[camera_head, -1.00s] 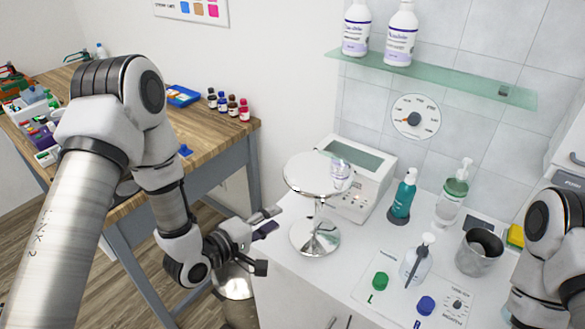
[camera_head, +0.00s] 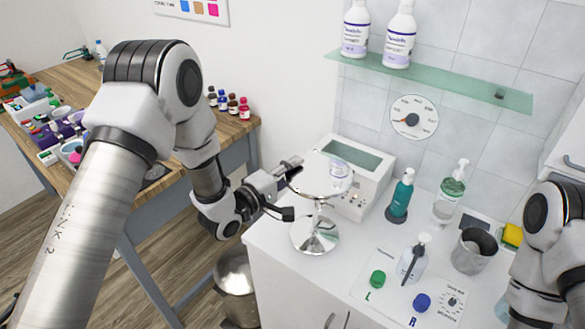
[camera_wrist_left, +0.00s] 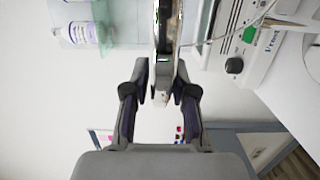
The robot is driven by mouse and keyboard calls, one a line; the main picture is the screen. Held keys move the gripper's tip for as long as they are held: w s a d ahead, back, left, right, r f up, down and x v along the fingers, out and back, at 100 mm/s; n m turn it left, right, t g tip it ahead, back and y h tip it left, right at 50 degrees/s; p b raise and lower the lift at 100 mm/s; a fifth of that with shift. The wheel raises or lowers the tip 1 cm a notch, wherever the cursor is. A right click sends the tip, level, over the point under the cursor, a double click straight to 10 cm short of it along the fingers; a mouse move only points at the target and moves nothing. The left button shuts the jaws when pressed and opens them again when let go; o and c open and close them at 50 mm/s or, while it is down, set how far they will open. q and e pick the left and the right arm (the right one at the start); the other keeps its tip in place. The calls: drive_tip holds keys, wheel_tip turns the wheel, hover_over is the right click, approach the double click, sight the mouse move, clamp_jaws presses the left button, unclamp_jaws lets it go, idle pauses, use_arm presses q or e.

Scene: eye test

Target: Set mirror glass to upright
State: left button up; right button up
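The mirror glass (camera_head: 320,182) is a round disc on a short stem above a round chrome base (camera_head: 315,235), on the white counter. The glass lies tilted close to flat, its face upward, reflecting a bottle. My left gripper (camera_head: 294,189) is at the left rim, one finger above and one below the glass level. In the left wrist view the fingers (camera_wrist_left: 160,82) stand apart, with the mirror (camera_wrist_left: 167,30) nearly edge-on between and beyond them. Contact with the rim is unclear. My right gripper is out of view; only part of that arm shows.
A white device (camera_head: 358,190) stands close behind the mirror. To its right are a teal bottle (camera_head: 400,196), a clear pump bottle (camera_head: 449,195) and a metal cup (camera_head: 474,251). A glass shelf (camera_head: 450,80) hangs above. A steel bin (camera_head: 236,282) stands left of the counter.

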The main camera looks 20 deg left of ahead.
use_arm(q)
clamp_jaws()
